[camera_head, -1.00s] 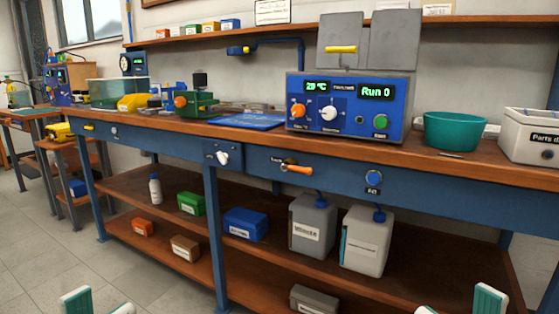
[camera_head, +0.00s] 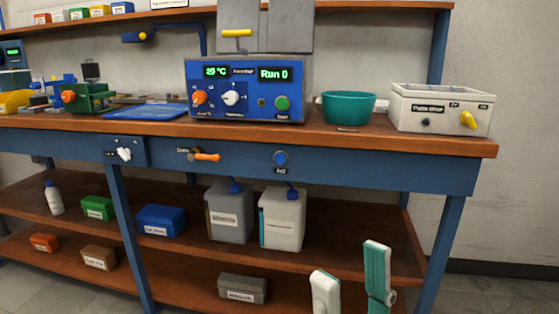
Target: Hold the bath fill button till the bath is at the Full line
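A round blue button (camera_head: 281,158) with a small label under it sits on the bench's blue front rail, right of an orange-handled lever (camera_head: 206,157). Its label is too small to read surely. Above it on the bench stands a blue unit (camera_head: 245,116) with "20 °C" and "Run 0" displays and raised grey lids (camera_head: 290,30). I cannot see inside it, and no Full line shows. My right gripper (camera_head: 350,262) is open and empty in front of the lower shelves, below and right of the button and apart from it. My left gripper is not in view.
A green bowl (camera_head: 348,107) and a pale parts-washer box (camera_head: 440,110) with a yellow tap stand at the bench's right. Two jugs (camera_head: 230,222) and small boxes sit on the shelves below. The floor right of the bench looks clear.

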